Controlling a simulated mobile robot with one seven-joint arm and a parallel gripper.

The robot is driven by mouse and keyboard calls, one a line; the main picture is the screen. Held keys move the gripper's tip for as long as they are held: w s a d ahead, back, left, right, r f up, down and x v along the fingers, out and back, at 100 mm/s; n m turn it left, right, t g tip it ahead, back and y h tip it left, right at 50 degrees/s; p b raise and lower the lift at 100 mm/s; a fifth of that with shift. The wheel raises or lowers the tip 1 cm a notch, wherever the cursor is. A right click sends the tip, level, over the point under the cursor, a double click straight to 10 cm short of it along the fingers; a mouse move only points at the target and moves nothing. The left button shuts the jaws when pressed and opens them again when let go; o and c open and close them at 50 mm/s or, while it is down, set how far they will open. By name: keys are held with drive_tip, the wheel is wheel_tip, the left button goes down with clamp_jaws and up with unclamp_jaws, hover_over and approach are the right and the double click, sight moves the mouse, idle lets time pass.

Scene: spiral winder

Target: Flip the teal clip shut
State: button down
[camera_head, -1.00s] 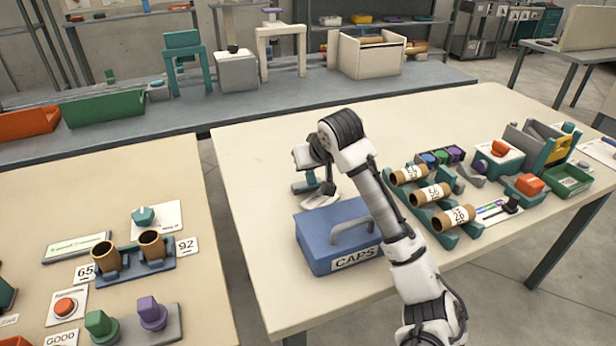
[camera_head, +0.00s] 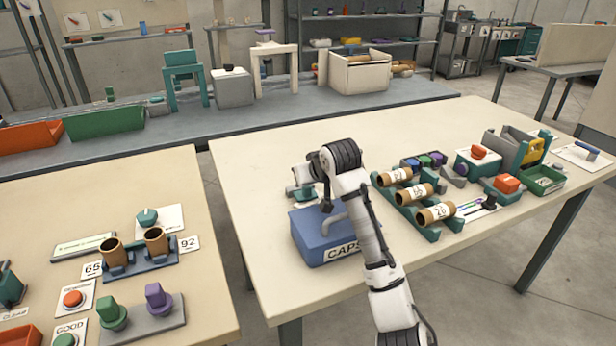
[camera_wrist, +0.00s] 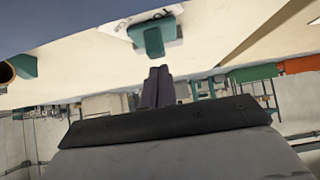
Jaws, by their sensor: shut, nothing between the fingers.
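A teal piece (camera_head: 303,193), which I take for the clip, sits on a white card behind the blue box, partly hidden by my arm. In the wrist view, a teal block (camera_wrist: 153,40) sits on a white card at the top middle. Whether its lever is up or down I cannot tell. My gripper (camera_wrist: 158,72) shows as two dark fingers shut together, with nothing between them. Their tips point toward the teal block and lie just below it in the picture. Contact cannot be made out. In the head view, my gripper (camera_head: 326,206) is near the box's back edge.
The blue CAPS box (camera_head: 312,246) with a raised handle stands close beside my arm. A teal rack (camera_head: 432,232) with labelled tubes lies to its right. The cream table (camera_head: 262,268) is bare at the front left. A floor gap separates it from the left table (camera_head: 205,300).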

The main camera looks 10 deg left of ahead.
drive_tip(key=shift+w+a, duration=0.1)
drive_tip(key=shift+w+a+f+p, duration=0.2)
drive_tip(key=shift+w+a+p, duration=0.15)
drive_tip(key=shift+w, duration=0.2)
drive_tip(key=shift+r+p, duration=0.3)
wheel_tip(320, 180, up, 3)
drive_tip(key=p, duration=0.3)
drive_tip(key=shift+r, duration=0.2)
drive_tip(key=s+d, duration=0.2)
drive_tip(key=s+d+r+b, duration=0.1)
drive_tip(key=s, duration=0.2)
drive_tip(key=s+d+r+b, duration=0.1)
drive_tip(key=s+d, duration=0.1)
drive_tip(key=s, duration=0.1)
drive_tip(key=shift+s+d, duration=0.2)
drive_tip(key=shift+d, duration=0.1)
